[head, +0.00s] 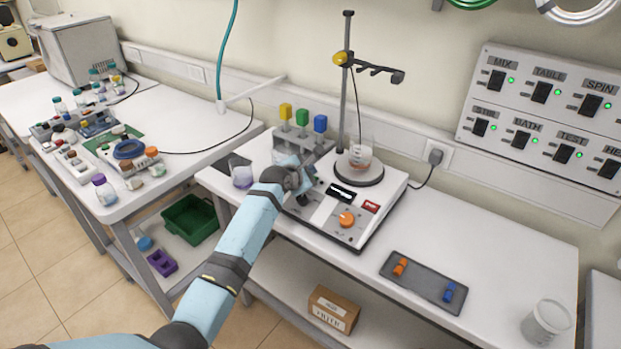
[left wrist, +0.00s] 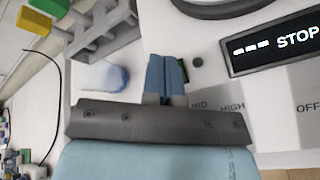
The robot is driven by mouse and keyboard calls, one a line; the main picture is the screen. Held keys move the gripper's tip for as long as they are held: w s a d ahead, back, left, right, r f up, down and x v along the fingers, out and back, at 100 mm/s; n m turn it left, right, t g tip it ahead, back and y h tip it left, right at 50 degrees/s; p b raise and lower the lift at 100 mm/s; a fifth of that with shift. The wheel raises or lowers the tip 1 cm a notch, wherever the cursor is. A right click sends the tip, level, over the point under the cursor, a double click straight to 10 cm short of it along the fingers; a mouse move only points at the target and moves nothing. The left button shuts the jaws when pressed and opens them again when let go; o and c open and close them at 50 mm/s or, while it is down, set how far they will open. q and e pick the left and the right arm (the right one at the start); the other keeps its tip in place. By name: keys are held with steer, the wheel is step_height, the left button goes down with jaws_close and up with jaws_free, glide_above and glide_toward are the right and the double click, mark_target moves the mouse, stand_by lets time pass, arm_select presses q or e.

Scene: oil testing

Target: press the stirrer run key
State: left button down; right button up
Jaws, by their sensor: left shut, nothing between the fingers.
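The stirrer (head: 391,190) is a white box on the bench with a dark round plate, an orange knob (head: 347,218) and a small red part (head: 371,206). A glass beaker (head: 360,155) with orange-red liquid stands on its plate. Its black display (left wrist: 275,48) reads dashes and "STOP" in the left wrist view. My left gripper (head: 304,198) is at the stirrer's left side; in the left wrist view its fingers (left wrist: 165,62) are shut and empty. A small green part (left wrist: 184,70) shows just right of the fingertips, mostly hidden by them. Contact cannot be told. My right gripper is not in view.
A rack (head: 318,145) with yellow, green and blue-topped items stands behind the gripper. A small beaker (head: 242,176) is left of it. A clamp stand (head: 344,80) rises behind the stirrer.

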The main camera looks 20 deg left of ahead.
arm_select(q)
steer(key=shift+w+f, duration=0.1)
steer(key=shift+f, duration=0.1)
steer(key=shift+w+f, duration=0.1)
steer(key=shift+f, duration=0.15)
stand_by(0.5)
steer(key=shift+s+d+f, duration=0.2)
steer(key=shift+f, duration=0.35)
stand_by(0.6)
steer(key=shift+r+p, duration=0.45)
steer(key=shift+p, duration=0.5)
steer(key=shift+a+r, duration=0.1)
steer(key=shift+r, duration=0.15)
steer(key=shift+r+p, duration=0.6)
steer(key=shift+p, duration=0.15)
steer(key=r+p, duration=0.1)
steer(key=s+r+p, duration=0.1)
steer(key=p, duration=0.1)
steer(key=r+p, duration=0.1)
steer(key=p, duration=0.1)
steer(key=shift+s+a+r, duration=0.2)
steer(key=shift+a+r, duration=0.1)
steer(key=shift+r, duration=0.1)
steer(key=shift+f, duration=0.15)
